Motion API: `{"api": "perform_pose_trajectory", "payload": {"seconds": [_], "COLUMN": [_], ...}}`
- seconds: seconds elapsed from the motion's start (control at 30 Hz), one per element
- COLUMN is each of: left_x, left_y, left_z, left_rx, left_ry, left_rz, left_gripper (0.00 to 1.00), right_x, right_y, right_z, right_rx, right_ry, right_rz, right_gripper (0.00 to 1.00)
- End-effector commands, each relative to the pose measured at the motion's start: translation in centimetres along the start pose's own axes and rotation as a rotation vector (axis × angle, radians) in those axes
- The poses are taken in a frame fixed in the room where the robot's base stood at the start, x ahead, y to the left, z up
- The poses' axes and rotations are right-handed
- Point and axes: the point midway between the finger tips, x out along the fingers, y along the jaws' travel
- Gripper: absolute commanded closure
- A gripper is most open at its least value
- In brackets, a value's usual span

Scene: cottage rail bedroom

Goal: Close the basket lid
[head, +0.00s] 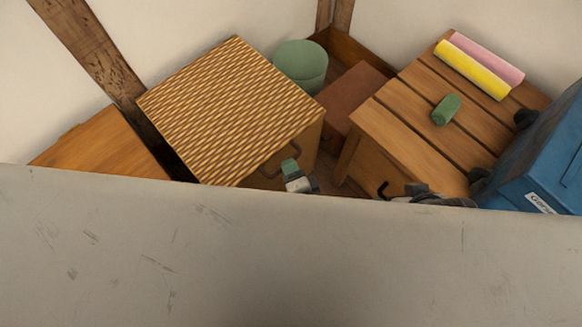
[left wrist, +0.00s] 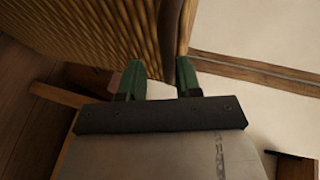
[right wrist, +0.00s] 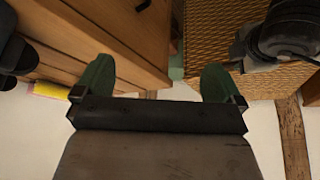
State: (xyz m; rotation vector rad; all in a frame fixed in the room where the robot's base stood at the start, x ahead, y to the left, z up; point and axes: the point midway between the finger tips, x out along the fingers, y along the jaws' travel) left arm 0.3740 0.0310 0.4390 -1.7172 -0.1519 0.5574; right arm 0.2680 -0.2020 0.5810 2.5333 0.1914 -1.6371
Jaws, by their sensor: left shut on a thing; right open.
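The wicker basket has a woven tan lid (head: 228,108) and stands left of centre in the head view. The lid looks flat there; I cannot tell whether a gap is under its edge. A dark handle (head: 268,172) sits on its near side. My left gripper (head: 290,166) is at this handle, shut on it. In the left wrist view, the fingers (left wrist: 160,80) are at the dark handle (left wrist: 184,74) beside the woven side (left wrist: 80,30). My right gripper (right wrist: 158,82) is open and empty, between a wooden drawer front and the basket (right wrist: 265,82).
A green round stool (head: 300,66) is behind. A blue case (head: 540,150) is at right.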

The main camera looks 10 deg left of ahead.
Motion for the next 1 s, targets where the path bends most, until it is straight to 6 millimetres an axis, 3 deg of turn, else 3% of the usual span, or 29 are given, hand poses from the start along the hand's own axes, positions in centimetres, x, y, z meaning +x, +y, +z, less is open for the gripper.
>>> {"api": "perform_pose_trajectory", "payload": {"seconds": [0.1,0.57,0.77,1.0], "left_x": [0.1,-0.3,-3.3,-8.1], "left_y": [0.5,0.0,0.0,0.0], "left_z": [0.4,0.1,0.1,0.1], "left_rx": [0.008,0.004,0.003,0.004], "left_ry": [-0.008,-0.006,-0.006,-0.006], "left_rz": [0.007,0.002,0.006,0.005], "left_gripper": [0.6,0.6,0.6,0.6], "right_x": [0.1,-0.1,-0.8,-1.4], "right_y": [0.0,0.0,0.2,0.2], "right_z": [0.1,0.0,1.9,1.4], "right_rx": [0.0,0.0,0.004,0.004], "right_ry": [-0.001,-0.004,-0.118,-0.109], "right_rz": [0.0,0.0,0.003,0.004], "right_gripper": [0.01,0.01,0.01,0.01]}}
